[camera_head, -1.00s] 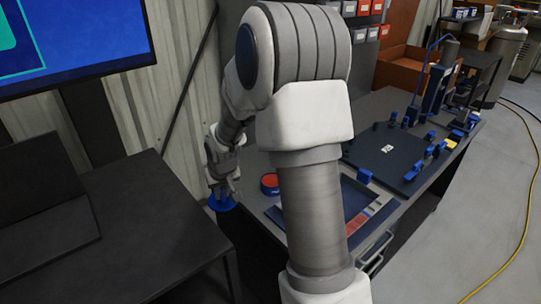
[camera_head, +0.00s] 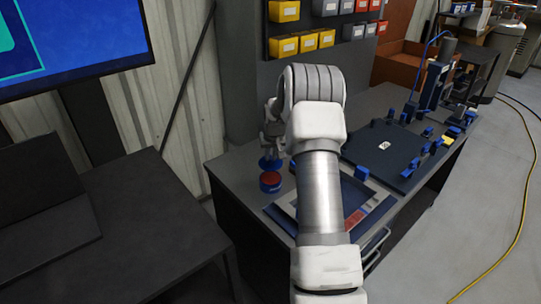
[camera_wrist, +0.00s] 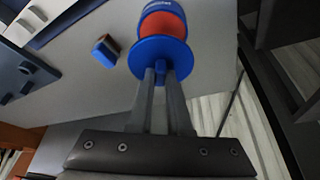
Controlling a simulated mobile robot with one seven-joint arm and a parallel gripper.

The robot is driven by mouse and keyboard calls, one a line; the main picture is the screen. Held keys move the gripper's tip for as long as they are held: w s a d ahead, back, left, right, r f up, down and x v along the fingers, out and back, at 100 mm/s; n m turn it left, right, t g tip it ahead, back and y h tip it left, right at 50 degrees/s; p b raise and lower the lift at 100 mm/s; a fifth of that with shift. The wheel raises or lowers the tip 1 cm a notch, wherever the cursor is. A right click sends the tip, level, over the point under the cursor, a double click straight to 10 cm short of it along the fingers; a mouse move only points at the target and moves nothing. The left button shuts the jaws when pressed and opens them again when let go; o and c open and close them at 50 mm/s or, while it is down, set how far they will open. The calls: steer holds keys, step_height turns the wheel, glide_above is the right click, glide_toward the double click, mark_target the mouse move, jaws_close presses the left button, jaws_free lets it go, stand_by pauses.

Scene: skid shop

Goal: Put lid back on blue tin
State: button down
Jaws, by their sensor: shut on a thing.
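The blue tin (camera_head: 270,184) with red showing at its top stands on the grey workbench near its left end. My gripper (camera_head: 271,154) is shut on the round blue lid (camera_head: 270,164) and holds it just above the tin. In the wrist view, my gripper's fingers (camera_wrist: 160,75) pinch the lid (camera_wrist: 158,53) at a small knob. The tin (camera_wrist: 162,24) shows right behind it, with a red band between the two. The lid looks roughly over the tin; I cannot tell whether they touch.
A tray (camera_head: 283,212) lies in front of the tin, partly hidden by my arm. A small blue and orange block (camera_wrist: 104,50) lies beside the tin. A dark board with blue blocks (camera_head: 386,150) is at the right. A dark table (camera_head: 160,225) stands at the left.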

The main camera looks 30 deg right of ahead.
mark_target(271, 165)
steer(key=shift+f+b, duration=1.65)
steer(key=shift+f, duration=1.4)
steer(key=shift+f+b, duration=0.15)
steer(key=shift+b, duration=0.55)
stand_by(0.4)
steer(key=shift+c, duration=1.5)
jaws_free()
steer(key=shift+r+p, duration=1.75)
steer(key=shift+r, duration=1.8)
